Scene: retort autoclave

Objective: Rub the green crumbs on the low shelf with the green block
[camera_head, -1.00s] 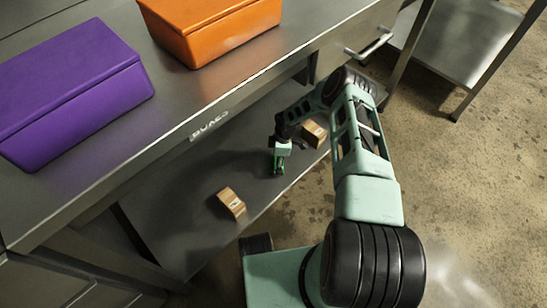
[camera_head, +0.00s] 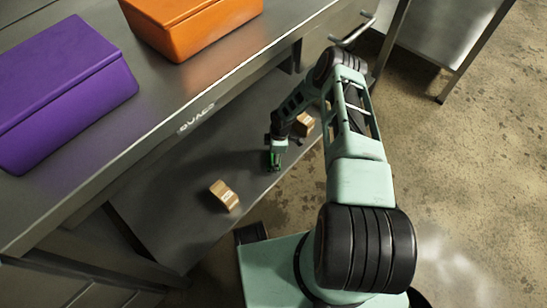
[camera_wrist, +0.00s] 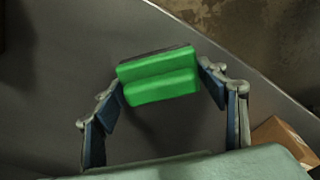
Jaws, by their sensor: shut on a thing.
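My gripper (camera_head: 275,162) is low over the grey low shelf (camera_head: 165,215), under the metal table. In the wrist view my gripper (camera_wrist: 160,80) is shut on the green block (camera_wrist: 160,88), with one finger at each end. The block has a bright green body and a dark strip along its far side. It is at or just above the shelf surface; I cannot tell whether it touches. The shelf (camera_wrist: 60,90) looks bare around the block. I see no green crumbs in either view; the block and gripper hide part of the shelf.
On the low shelf, one small cardboard box (camera_head: 224,195) lies left of my gripper and another (camera_head: 303,124) is beyond it to the right. An orange case (camera_head: 190,25) and a purple case (camera_head: 62,95) sit on the tabletop (camera_head: 150,75) above. The shelf's front edge borders open floor.

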